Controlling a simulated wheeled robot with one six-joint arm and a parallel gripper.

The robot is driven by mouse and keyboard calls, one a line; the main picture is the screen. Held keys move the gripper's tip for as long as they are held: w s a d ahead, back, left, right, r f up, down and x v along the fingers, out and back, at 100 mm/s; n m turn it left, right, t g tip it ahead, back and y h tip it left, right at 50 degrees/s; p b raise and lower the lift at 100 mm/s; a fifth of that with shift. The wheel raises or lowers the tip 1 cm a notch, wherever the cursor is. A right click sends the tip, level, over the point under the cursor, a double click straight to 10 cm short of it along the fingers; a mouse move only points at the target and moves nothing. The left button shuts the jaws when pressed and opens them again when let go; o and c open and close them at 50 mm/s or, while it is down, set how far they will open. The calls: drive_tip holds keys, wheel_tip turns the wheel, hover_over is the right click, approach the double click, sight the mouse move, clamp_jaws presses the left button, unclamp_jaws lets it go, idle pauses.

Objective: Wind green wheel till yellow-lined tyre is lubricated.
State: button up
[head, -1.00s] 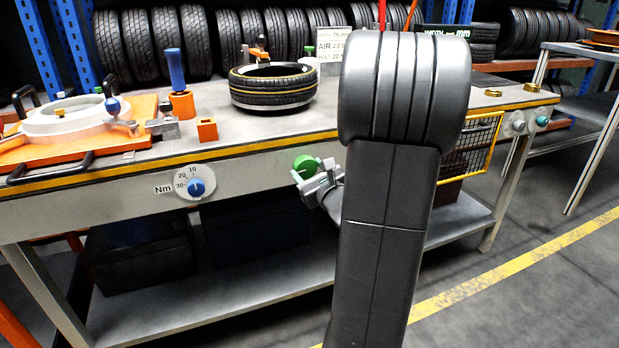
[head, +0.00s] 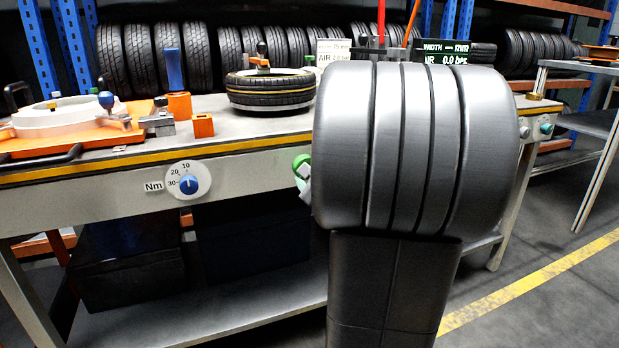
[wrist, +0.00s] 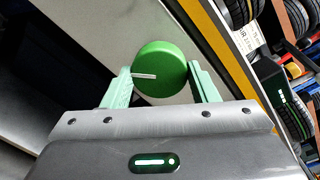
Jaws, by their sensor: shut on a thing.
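The green wheel (wrist: 160,68) is a round knob with a white line on its face, on the front panel of the workbench. In the wrist view my gripper (wrist: 163,85) has its two green fingers on either side of the wheel, shut on it. The white line points to the left side. In the head view a sliver of the green wheel (head: 301,164) shows; my arm hides most of the gripper. The yellow-lined tyre (head: 270,90) lies flat on the bench top, with a small tool with an orange part (head: 262,62) on it.
A blue dial (head: 188,184) marked Nm is on the bench front. An orange plate with a white ring (head: 70,117) and a blue-handled tool (head: 174,70) stand at left. A width and air display (head: 445,52) is behind my arm. Open floor lies at right.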

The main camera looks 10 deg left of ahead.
idle(0.4)
drive_tip(key=o, duration=1)
drive_tip(key=shift+c, duration=0.2)
drive_tip(key=p+v, duration=0.3)
drive_tip(key=v, duration=1)
drive_tip(key=shift+s+d, duration=0.2)
drive_tip(key=shift+s, duration=0.15)
drive_tip(key=shift+w, duration=0.1)
drive_tip(key=b+x, duration=0.3)
drive_tip(key=x, duration=1)
drive_tip(key=shift+w+a, duration=0.25)
